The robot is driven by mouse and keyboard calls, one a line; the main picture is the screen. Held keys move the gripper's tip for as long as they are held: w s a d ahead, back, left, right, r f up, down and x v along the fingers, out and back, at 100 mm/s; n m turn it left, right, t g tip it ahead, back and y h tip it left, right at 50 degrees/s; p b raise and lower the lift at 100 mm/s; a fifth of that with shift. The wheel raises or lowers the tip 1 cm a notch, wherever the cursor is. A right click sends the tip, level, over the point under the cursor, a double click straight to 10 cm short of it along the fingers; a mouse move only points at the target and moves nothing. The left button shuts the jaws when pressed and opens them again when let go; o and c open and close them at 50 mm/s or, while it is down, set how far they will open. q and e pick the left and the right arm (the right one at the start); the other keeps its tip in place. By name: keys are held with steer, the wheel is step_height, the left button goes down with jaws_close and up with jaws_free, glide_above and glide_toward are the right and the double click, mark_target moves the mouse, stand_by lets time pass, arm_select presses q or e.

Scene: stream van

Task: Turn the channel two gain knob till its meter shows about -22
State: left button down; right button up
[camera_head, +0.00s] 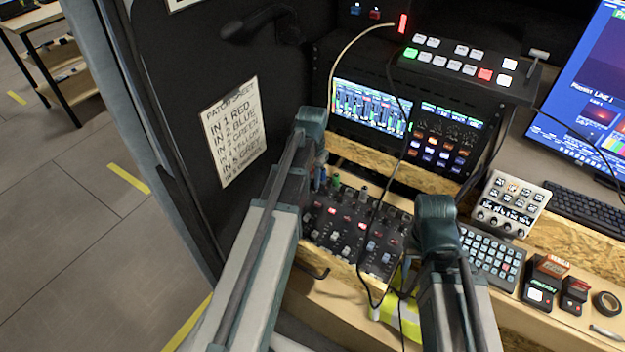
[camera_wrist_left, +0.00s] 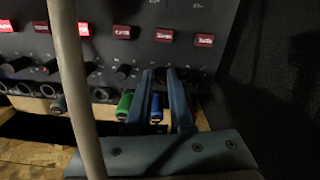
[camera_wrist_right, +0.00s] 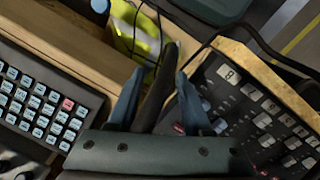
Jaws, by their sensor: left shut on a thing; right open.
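The audio mixer (camera_head: 355,232) is a dark panel with rows of knobs, lit buttons and coloured plugs along its back. My left gripper (camera_wrist_left: 160,78) is over the plug side and shut on a small knob in line with the blue plug (camera_wrist_left: 156,108); its fingers hide most of that knob. A green plug (camera_wrist_left: 124,105) is just left of the fingers. The meter screen (camera_head: 371,107) shows several coloured bars; its numbers are too small to read. My right gripper (camera_wrist_right: 156,78) is open, near the mixer's side, with a dark strip visible between its fingers.
A patch sheet (camera_head: 232,130) hangs on the dark door. A beige cable (camera_wrist_left: 82,95) crosses close to my left gripper. A keypad (camera_head: 489,257), a small control panel (camera_head: 510,203) and a tape roll (camera_head: 607,303) occupy the desk at right. A yellow-green item (camera_wrist_right: 135,30) is near my right gripper.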

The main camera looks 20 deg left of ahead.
mark_target(313, 183)
stand_by(0.4)
arm_select(q)
steer(key=c, duration=0.8)
jaws_free()
steer(key=shift+r, duration=0.15)
step_height(313, 183, up, 14)
steer(key=p, duration=1.4)
steer(key=shift+f, duration=0.2)
